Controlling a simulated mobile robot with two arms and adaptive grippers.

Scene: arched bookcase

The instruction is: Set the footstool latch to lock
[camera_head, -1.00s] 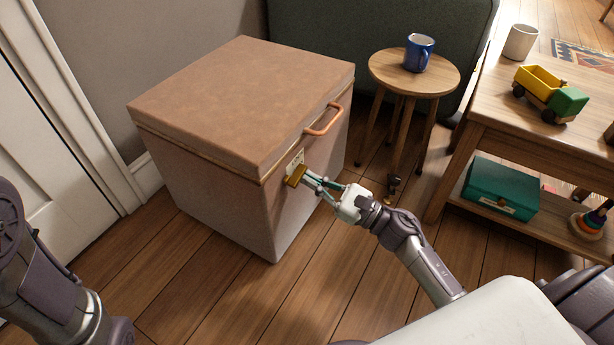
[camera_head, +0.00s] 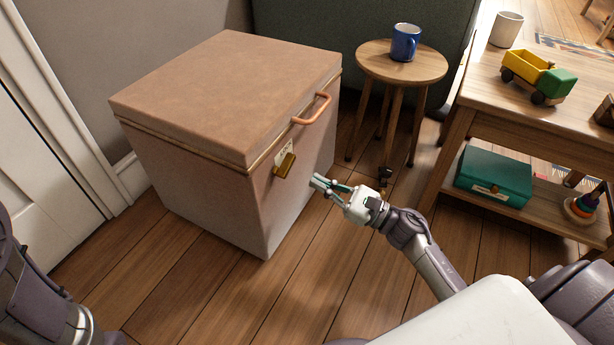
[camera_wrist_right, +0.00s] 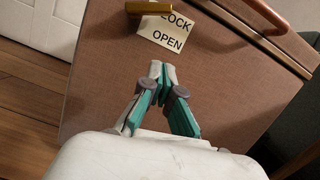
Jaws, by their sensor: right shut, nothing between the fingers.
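The footstool (camera_head: 215,130) is a brown upholstered box with a closed lid and a copper handle. Its brass latch (camera_head: 285,165) sits on the front face at a white label (camera_head: 285,148). In the right wrist view the label (camera_wrist_right: 168,35) reads LOCK above OPEN. The latch (camera_wrist_right: 150,8) lies at the top, by the word LOCK, covering part of that word's start. My right gripper (camera_head: 317,181) is shut and empty, to the right of the latch and apart from it. Its fingertips also show in the right wrist view (camera_wrist_right: 161,70), below the label. My left gripper is out of view.
A round wooden stool (camera_head: 400,62) with a blue mug (camera_head: 404,43) stands behind right of my right gripper. A wooden table (camera_head: 500,85) with a toy truck (camera_head: 537,78) is at the right. Wooden floor is clear before the footstool.

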